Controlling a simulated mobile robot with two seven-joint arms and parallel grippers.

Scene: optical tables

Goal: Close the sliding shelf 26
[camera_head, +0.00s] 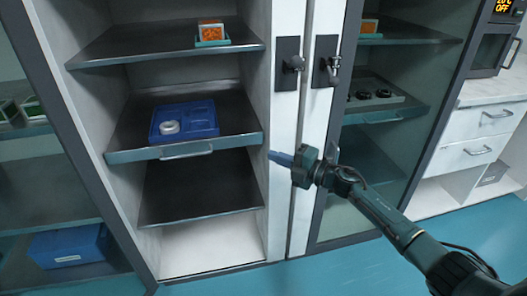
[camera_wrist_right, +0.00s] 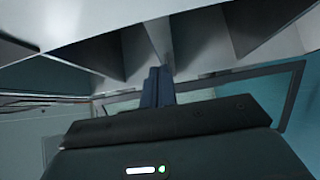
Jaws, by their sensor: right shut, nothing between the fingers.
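A dark sliding shelf (camera_head: 235,141) with a teal front edge and a metal handle (camera_head: 186,151) is in the open cabinet in the head view. It looks pulled out a little past the cabinet front. No number is readable on it. A blue tray (camera_head: 184,119) with a white ring (camera_head: 169,127) sits on it. My right gripper (camera_head: 278,157) is shut and empty, just right of the shelf's front right corner, and touches nothing that I can make out. Its closed fingers (camera_wrist_right: 158,88) show in the right wrist view. My left gripper is not in view.
Another shelf (camera_head: 150,45) is above and a dark shelf (camera_head: 200,190) below. White door frames with black latches (camera_head: 287,63) stand right of the opening. A glass-fronted cabinet (camera_head: 385,150) is further right. Teal floor (camera_head: 330,270) lies free in front.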

